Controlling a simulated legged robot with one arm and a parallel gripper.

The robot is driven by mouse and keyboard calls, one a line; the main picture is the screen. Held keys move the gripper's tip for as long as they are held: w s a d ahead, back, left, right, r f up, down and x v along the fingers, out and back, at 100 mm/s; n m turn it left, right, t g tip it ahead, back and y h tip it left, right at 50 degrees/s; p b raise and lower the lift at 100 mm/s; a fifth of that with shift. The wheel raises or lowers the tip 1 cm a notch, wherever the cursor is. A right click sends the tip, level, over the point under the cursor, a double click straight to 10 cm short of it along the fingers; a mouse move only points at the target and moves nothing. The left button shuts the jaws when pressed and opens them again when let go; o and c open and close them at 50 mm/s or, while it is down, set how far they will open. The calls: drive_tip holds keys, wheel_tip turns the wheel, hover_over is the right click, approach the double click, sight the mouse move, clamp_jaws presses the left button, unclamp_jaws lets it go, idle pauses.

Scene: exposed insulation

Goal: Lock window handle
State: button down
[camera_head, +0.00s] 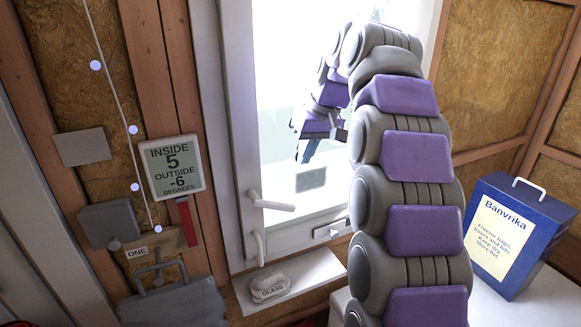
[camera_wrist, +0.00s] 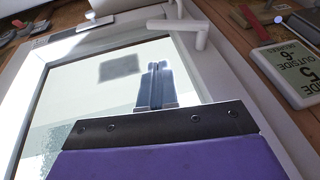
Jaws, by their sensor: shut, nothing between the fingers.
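The white window (camera_head: 236,130) has a white lever handle (camera_head: 270,203) low on the left side of its frame. The lever lies roughly level and points right across the glass; it also shows at the top of the wrist view (camera_wrist: 182,27). A second white handle-like piece (camera_head: 258,247) sits just below it. My gripper (camera_head: 307,152) is shut and empty, above and right of the handle, apart from it. In the wrist view its closed fingers (camera_wrist: 157,75) show against the glass, below and left of the handle. My arm hides the window's right part.
A thermometer sign (camera_head: 173,168) hangs on the wall left of the window. A white sill (camera_head: 300,282) holds a stone-like piece marked GLASS (camera_head: 269,288). A blue Banvrika box (camera_head: 513,232) stands on a white surface at right. Grey boxes and a cord are on the left wall.

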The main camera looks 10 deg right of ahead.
hover_over(280, 203)
drive_tip(key=d, duration=0.2)
drive_tip(key=f, duration=0.9)
drive_tip(key=shift+s+f, duration=0.15)
drive_tip(key=shift+s, duration=0.1)
wheel_tip(280, 203, down, 2)
drive_tip(key=shift+s+a+f, duration=0.1)
drive_tip(key=shift+s+a, duration=0.05)
drive_tip(key=shift+a, duration=0.3)
